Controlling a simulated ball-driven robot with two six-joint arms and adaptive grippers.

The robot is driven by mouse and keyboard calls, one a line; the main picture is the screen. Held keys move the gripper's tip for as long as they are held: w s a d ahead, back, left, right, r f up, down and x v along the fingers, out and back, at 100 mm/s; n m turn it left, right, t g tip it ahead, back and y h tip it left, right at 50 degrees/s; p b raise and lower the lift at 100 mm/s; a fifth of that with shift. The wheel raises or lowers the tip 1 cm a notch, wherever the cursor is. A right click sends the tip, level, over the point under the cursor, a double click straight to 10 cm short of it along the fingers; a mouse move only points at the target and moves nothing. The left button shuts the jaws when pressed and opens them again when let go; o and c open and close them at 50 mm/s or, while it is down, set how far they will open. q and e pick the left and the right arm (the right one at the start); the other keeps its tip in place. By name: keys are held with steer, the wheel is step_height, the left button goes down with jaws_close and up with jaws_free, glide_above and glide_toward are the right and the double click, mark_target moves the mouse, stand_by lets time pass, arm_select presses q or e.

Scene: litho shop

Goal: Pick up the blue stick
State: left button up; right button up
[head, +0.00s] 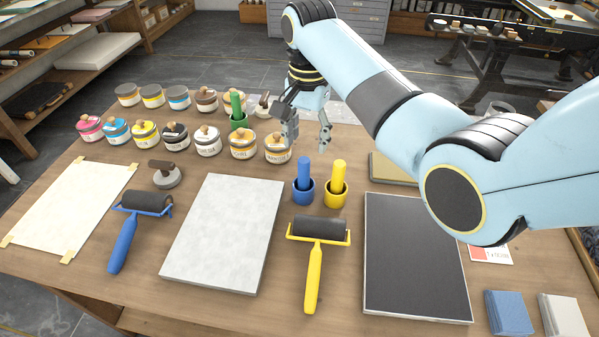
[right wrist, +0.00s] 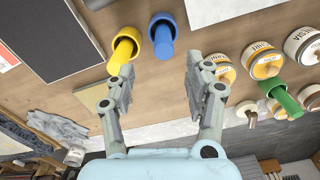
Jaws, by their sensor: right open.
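The blue stick (head: 304,170) stands upright in a small blue cup (head: 303,193) near the middle of the table. It also shows in the right wrist view (right wrist: 163,42), at the top centre. My right gripper (head: 306,140) is open and empty, above the table and just behind the blue stick in the head view. In the right wrist view the blue stick lies beyond the gap between the fingertips (right wrist: 160,76), apart from both fingers. The stick's lower end is hidden inside the cup. My left gripper is not in view.
A yellow stick (head: 338,173) in a yellow cup stands close right of the blue one. A green stick (head: 236,104) and several ink tins (head: 243,146) stand behind left. A grey slab (head: 222,235), a yellow roller (head: 313,275) and a dark slab (head: 415,260) lie in front.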

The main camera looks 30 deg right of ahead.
mark_target(304, 160)
step_height(304, 160, down, 2)
steer(key=shift+f, duration=0.1)
steer(key=f, duration=0.4)
steer(key=shift+w+a+f, duration=0.15)
steer(key=shift+a+f, duration=0.05)
steer(key=shift+f, duration=0.55)
steer(key=c, duration=0.4)
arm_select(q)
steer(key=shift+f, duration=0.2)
arm_select(e)
jaws_close()
